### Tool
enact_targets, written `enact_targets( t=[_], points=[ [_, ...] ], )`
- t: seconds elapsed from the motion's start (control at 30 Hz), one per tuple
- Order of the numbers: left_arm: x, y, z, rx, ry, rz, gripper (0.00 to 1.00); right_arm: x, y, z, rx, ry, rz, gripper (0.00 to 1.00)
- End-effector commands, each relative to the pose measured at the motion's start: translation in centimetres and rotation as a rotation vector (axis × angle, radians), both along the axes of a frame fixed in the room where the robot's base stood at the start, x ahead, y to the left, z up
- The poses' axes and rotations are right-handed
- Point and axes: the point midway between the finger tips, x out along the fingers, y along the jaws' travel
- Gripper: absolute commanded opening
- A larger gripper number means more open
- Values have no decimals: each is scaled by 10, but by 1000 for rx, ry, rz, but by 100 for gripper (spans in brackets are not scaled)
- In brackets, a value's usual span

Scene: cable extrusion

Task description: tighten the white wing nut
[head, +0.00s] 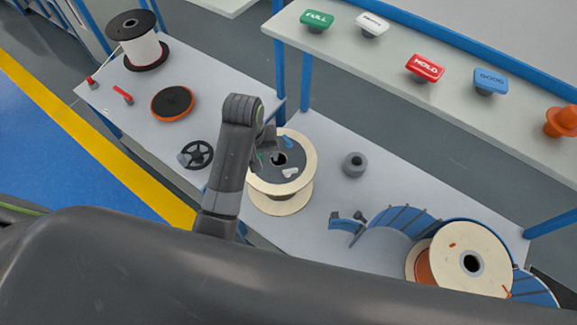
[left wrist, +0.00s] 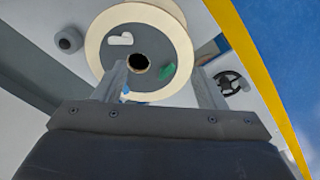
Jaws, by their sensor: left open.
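A wooden reel (head: 298,190) lies flat on the grey bench, with a dark disc and round hole on top. The white wing nut (head: 290,172) sits on the disc, right of and below the hole; it also shows in the left wrist view (left wrist: 121,39), above and left of the hole. A blue wing nut (head: 288,142) and a green one (head: 260,157) sit on the same disc. My left gripper (head: 268,140) is over the reel's far-left side. Its fingers are spread in the left wrist view (left wrist: 156,72), with nothing held. The white nut lies beyond the fingertips. My right gripper is not seen.
A black handwheel (head: 197,154) and grey cylinder (head: 354,164) flank the reel. An orange-cable reel (head: 465,262) and blue curved rack (head: 395,220) stand right; a white spool (head: 138,45) stands upper left. A shelf (head: 450,100) with labelled stamps runs behind.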

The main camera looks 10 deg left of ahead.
Motion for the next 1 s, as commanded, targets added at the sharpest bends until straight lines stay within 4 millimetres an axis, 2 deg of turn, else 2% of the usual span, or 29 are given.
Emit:
enact_targets(
  t=[0.03,0.2,0.33,0.43,0.57,1.0],
  points=[
    [14,-15,9,-11,12,-1,65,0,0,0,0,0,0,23],
    [40,-47,29,-18,57,8,65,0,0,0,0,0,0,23],
    [48,-59,37,-19,74,10,65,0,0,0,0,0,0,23],
    [50,-61,35,-18,79,11,65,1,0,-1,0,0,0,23],
    [50,-62,20,-18,81,12,65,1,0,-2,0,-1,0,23],
    [51,-66,-62,-17,81,11,65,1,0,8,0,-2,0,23]
  ],
)
